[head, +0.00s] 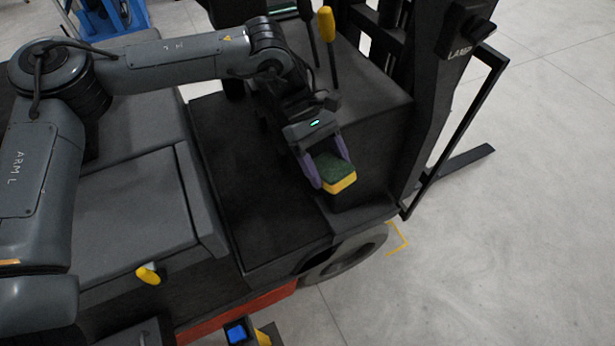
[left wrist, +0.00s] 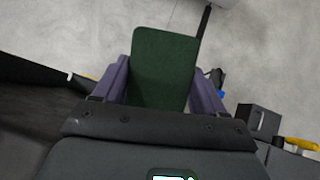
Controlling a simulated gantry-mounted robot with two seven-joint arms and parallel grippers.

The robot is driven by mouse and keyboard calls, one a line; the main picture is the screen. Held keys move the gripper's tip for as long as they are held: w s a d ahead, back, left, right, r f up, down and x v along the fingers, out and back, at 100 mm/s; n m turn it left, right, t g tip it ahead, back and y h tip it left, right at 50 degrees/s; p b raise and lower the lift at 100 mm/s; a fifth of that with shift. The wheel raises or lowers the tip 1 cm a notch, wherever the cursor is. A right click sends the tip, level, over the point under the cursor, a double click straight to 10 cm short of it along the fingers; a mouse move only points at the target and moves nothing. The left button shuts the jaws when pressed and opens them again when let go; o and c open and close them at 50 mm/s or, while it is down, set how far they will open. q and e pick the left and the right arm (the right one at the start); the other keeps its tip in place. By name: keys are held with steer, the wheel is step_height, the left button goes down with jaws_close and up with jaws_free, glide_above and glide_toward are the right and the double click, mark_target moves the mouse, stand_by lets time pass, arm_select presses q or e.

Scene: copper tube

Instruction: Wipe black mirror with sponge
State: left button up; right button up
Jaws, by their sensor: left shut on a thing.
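My left gripper (head: 326,163) is shut on a sponge (head: 338,181), with one purple finger on each side of it. The sponge has a dark green face and a yellow layer. It is held in the air over the front part of the forklift, and its green face fills the middle of the left wrist view (left wrist: 165,62). A black boxy part (head: 464,24) at the upper right of the head view may be the black mirror; I cannot tell for sure. The sponge is well apart from it. My right gripper is not in view.
A forklift fills the middle, with a dark floor plate (head: 250,180), a grey seat block (head: 135,205) and a black mast (head: 437,110) at the right. A yellow-topped lever (head: 327,25) stands behind my gripper. Open concrete floor (head: 500,240) lies to the right.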

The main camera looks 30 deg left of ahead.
arm_select(q)
steer(key=w+d+r+n+t+h+p, duration=0.2)
steer(key=d+r+n+t+h, duration=0.3)
steer(key=d+r, duration=1.25)
steer(key=s+d+r+n+t+p, duration=0.2)
steer(key=r+n+t, duration=0.1)
steer(key=r, duration=0.7)
steer(key=s+d+r+n+t+p, duration=0.1)
steer(key=s+r+n+t+p, duration=0.15)
steer(key=r, duration=0.75)
steer(key=s+a+r+n+t+y+p, duration=0.1)
steer(key=a+r+n+t+p, duration=0.2)
steer(key=r, duration=0.5)
steer(key=s+a+r+t+y, duration=0.1)
steer(key=a+r+t, duration=0.3)
steer(key=r, duration=0.5)
steer(key=w+a+r+n+t+p, duration=0.1)
steer(key=a+r+n+t+p, duration=0.2)
steer(key=a, duration=0.7)
steer(key=w+a+f+t+p, duration=0.1)
steer(key=w+a+f+p, duration=0.1)
steer(key=w+a, duration=0.2)
steer(key=shift+w+f+m, duration=0.2)
steer(key=shift+f+m, duration=0.15)
steer(key=shift+f, duration=0.05)
